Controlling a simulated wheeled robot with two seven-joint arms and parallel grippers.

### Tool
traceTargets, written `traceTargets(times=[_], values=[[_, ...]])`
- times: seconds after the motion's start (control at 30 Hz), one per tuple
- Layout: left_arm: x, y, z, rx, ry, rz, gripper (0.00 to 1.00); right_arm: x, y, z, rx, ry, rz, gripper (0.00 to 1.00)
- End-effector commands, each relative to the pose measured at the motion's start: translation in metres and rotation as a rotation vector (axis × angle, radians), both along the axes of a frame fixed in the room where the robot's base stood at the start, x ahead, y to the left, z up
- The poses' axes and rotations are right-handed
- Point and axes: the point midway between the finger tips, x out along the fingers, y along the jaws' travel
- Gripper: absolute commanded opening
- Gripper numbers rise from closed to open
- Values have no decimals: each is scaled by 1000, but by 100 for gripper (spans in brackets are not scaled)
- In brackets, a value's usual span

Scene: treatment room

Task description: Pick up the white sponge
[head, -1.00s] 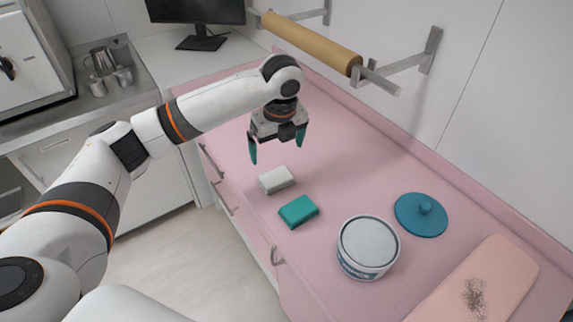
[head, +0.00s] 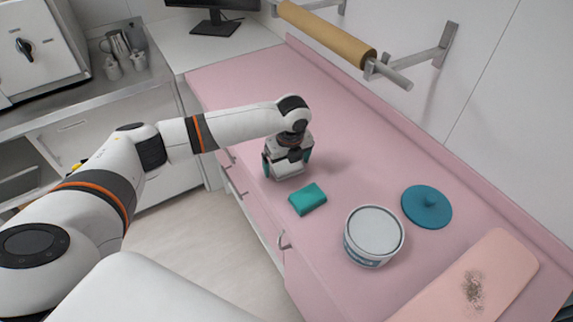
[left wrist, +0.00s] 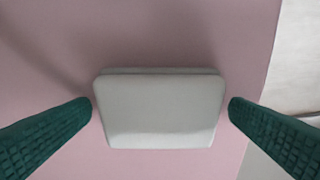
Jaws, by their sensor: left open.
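The white sponge (left wrist: 160,112) is a rounded block lying on the pink counter. In the left wrist view it sits between the two green fingers, with a small gap on each side. My left gripper (left wrist: 160,115) is open around the sponge. In the head view the left gripper (head: 287,167) is low over the counter, and part of the sponge (head: 289,174) shows between its fingers. My right gripper does not show in either view.
A teal sponge (head: 307,199) lies just in front of the gripper. A white tub (head: 374,236), a blue lid (head: 427,207) and a pink board with dark specks (head: 474,285) lie to the right. The pink counter (head: 345,130) is clear behind the gripper. A paper roll (head: 325,35) hangs on the wall.

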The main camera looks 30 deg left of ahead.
Motion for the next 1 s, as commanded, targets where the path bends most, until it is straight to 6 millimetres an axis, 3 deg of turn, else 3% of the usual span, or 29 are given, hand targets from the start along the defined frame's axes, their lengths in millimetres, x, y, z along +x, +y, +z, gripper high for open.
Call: traceTargets(times=[0.2, 0.5, 0.77, 1.0], values=[[0, 0, -1, 0, 0, 0, 100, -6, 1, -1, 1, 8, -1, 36], [0, 0, 0, 0, 0, 1, 54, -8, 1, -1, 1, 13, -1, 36], [1, 0, 3, 0, -2, 1, 54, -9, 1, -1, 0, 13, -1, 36], [2, 0, 42, -1, -6, 1, 54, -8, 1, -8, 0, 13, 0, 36]])
